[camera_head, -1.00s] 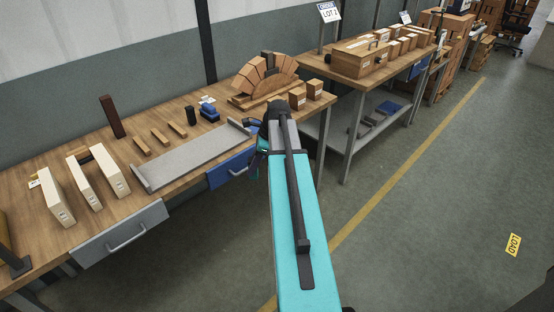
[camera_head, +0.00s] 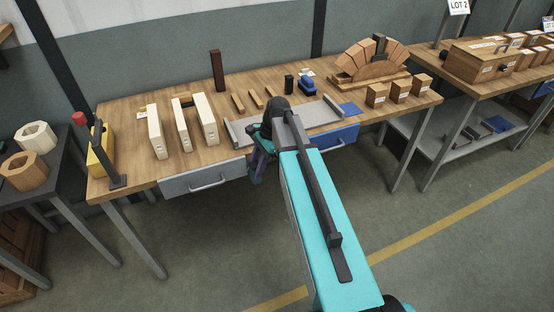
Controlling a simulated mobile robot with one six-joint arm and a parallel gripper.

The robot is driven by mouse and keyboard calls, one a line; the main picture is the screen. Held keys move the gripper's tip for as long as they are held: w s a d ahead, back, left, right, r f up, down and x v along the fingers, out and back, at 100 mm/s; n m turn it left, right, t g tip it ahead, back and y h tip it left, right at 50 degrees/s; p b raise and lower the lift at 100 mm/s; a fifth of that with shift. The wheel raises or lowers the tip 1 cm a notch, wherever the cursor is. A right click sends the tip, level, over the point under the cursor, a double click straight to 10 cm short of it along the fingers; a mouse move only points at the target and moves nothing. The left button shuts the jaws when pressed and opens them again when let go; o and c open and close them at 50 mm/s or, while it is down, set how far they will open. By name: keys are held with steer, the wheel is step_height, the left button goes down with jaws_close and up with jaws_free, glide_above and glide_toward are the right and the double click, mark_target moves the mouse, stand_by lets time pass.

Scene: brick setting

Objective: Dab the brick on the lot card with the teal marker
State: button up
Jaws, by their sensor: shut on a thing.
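My gripper (camera_head: 258,165) hangs at the end of my teal arm, in front of the near edge of the long workbench (camera_head: 125,112). It is small, dark and partly hidden by my wrist. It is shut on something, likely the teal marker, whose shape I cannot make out. A dark brown brick (camera_head: 217,70) stands upright at the back of the bench, apart from my gripper. A card reading LOT 2 (camera_head: 458,6) stands on a post above the right-hand bench. I cannot tell which brick the lot card refers to.
A grey tray (camera_head: 318,116), pale blocks (camera_head: 182,127), wood strips (camera_head: 255,98), a blue object (camera_head: 307,88) and a brick arch (camera_head: 370,62) occupy the bench. A yellow clamp-like fixture (camera_head: 101,150) stands at its left end. The floor (camera_head: 450,265) at right is clear.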

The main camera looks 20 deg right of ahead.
steer(key=shift+s+a+f+n+g+h, duration=0.15)
steer(key=shift+s+a+n+g, duration=0.25)
steer(key=shift+a+n, duration=0.55)
steer(key=shift+s+a+f+n+g+h, duration=0.15)
steer(key=shift+s+a+n+g, duration=0.4)
steer(key=shift+n, duration=0.7)
steer(key=shift+s+a+f+n+g+h, duration=0.15)
steer(key=shift+s+a+n+g, duration=0.1)
steer(key=shift+a+n, duration=0.8)
steer(key=shift+d, duration=0.1)
steer(key=shift+w, duration=0.1)
